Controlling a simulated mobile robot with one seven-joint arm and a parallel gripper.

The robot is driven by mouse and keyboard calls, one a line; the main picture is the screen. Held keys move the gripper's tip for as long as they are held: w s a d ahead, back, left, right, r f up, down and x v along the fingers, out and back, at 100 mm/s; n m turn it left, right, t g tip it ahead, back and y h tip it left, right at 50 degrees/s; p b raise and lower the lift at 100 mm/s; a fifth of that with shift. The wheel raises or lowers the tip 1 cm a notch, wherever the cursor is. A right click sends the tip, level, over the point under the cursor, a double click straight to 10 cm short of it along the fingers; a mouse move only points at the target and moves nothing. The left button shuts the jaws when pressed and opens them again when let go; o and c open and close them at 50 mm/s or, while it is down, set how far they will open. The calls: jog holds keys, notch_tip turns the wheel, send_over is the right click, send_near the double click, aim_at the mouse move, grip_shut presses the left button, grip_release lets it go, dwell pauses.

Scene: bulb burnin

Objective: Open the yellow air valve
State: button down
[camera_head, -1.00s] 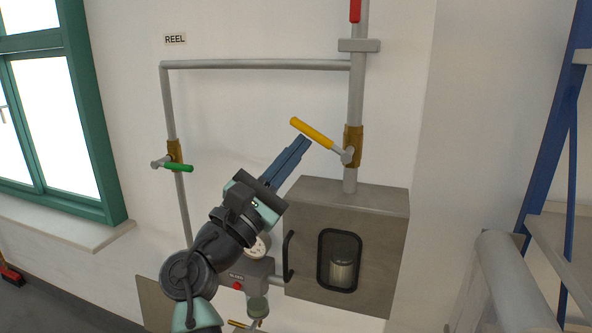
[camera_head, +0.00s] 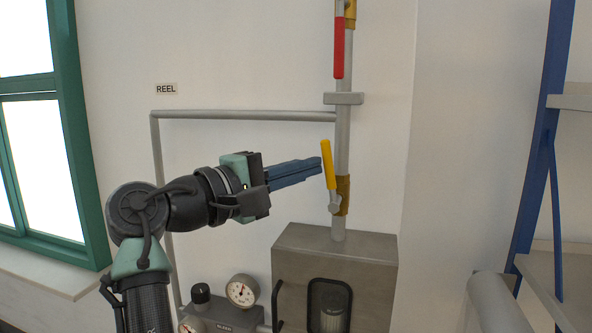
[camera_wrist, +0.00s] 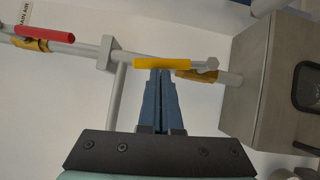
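The yellow valve handle (camera_head: 327,165) sits on a brass valve body (camera_head: 342,193) on the vertical grey pipe above the metal box. The handle stands nearly upright, close to in line with the pipe, leaning slightly left at its top. My gripper (camera_head: 318,165) points right, with its blue fingers together and their tips at the left side of the handle. In the wrist view the yellow handle (camera_wrist: 162,63) lies across the tips of the shut fingers (camera_wrist: 160,75). The tips look to be touching it or very close; nothing shows between them.
A red handle (camera_head: 339,48) is higher on the same pipe, above a grey bracket (camera_head: 343,98). The metal box (camera_head: 300,255) is below, with gauges (camera_head: 242,290) at its left. A blue shelf frame (camera_head: 537,150) stands at the right.

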jog(key=shift+s+d+r+m+g+y, duration=0.1)
jog(key=shift+d+r+m+g+y, duration=0.1)
jog(key=shift+d+m, duration=0.15)
jog(key=shift+s+d+r+m+g+y, duration=0.1)
jog(key=shift+d+m+y, duration=0.1)
jog(key=shift+m, duration=0.25)
jog(key=shift+p, duration=0.3)
jog(key=shift+w, duration=0.1)
